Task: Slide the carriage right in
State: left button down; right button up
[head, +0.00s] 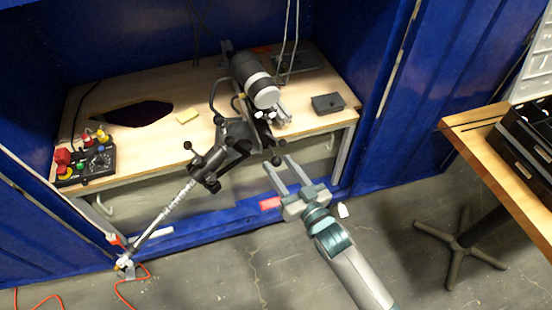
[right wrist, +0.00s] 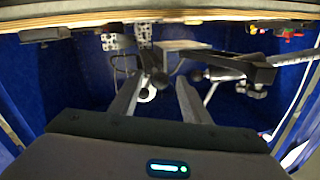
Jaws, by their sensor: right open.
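A dark cylindrical thruster with a white band (head: 259,83) sits on a grey mount, which I take to be the carriage (head: 237,132), near the front edge of the bench. A black ball knob (head: 277,161) sticks out in front of the bench edge. My right gripper (head: 279,163) is open, its two fingers reaching up toward the knob. In the right wrist view the open fingers (right wrist: 158,98) point at the mount's underside, with dark round knobs near the fingertips. Whether a finger touches a knob I cannot tell. My left gripper is not in view.
A jointed black arm on a silver pole (head: 165,215) stands left of my right gripper. Another table (head: 497,160) stands at right.

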jog(key=shift+x, duration=1.3)
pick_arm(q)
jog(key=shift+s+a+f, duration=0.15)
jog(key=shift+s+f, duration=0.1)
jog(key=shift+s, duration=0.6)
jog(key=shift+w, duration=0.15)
